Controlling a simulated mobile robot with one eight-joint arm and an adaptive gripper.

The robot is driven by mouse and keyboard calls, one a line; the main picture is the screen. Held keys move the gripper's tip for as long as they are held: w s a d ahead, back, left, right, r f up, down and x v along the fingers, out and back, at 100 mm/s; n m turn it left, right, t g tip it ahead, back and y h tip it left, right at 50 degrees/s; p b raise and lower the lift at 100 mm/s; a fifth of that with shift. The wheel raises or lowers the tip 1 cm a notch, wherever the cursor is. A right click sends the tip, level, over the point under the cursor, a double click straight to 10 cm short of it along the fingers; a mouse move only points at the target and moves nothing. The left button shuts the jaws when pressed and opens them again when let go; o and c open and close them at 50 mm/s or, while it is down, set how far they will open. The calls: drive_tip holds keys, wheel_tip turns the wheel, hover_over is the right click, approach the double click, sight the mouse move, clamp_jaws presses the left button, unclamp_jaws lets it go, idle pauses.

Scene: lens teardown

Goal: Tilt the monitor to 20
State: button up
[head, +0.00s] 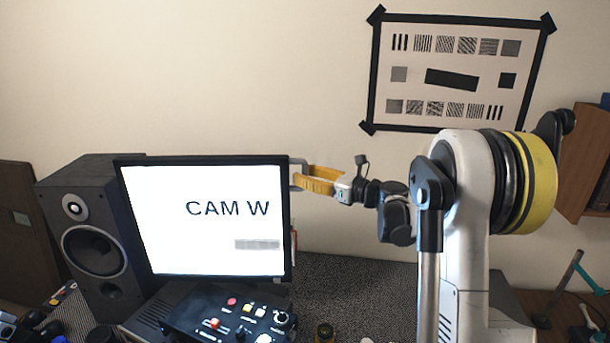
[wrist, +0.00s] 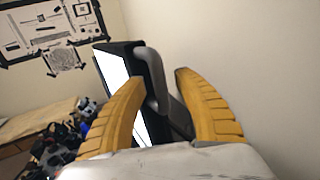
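The monitor (head: 204,261) stands on the bench in the head view, its lit white screen reading "CAM W". A grey handle (wrist: 152,75) sticks out from the monitor's right side; it also shows in the head view (head: 297,163). My gripper (wrist: 160,77) is open, its yellow fingers on either side of the handle in the wrist view. A gap shows between the handle and the right finger; the left finger overlaps the handle, and I cannot tell if they touch. In the head view my gripper (head: 298,178) is at the monitor's right edge. No tilt scale is readable.
A black speaker (head: 95,250) stands close on the monitor's left. A control box (head: 225,318) with knobs sits in front of it. A test chart (head: 450,72) hangs on the wall. The dark speckled mat right of the monitor looks mostly clear.

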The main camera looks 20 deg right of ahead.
drive_tip(key=shift+w, duration=0.1)
clamp_jaws()
drive_tip(key=shift+s+a+f+b, duration=0.2)
drive_tip(key=shift+s+b, duration=0.1)
drive_tip(key=shift+b, duration=0.15)
drive_tip(key=s+n+b, duration=0.1)
drive_tip(key=s+a+n+t+y+b, duration=0.1)
drive_tip(key=s+b, duration=0.1)
drive_tip(key=s+a+f+n+b, duration=0.1)
drive_tip(key=shift+s+t+b, duration=0.3)
drive_tip(key=shift+b, duration=0.05)
drive_tip(key=shift+s+r+n, duration=0.2)
drive_tip(key=shift+n, duration=0.2)
unclamp_jaws()
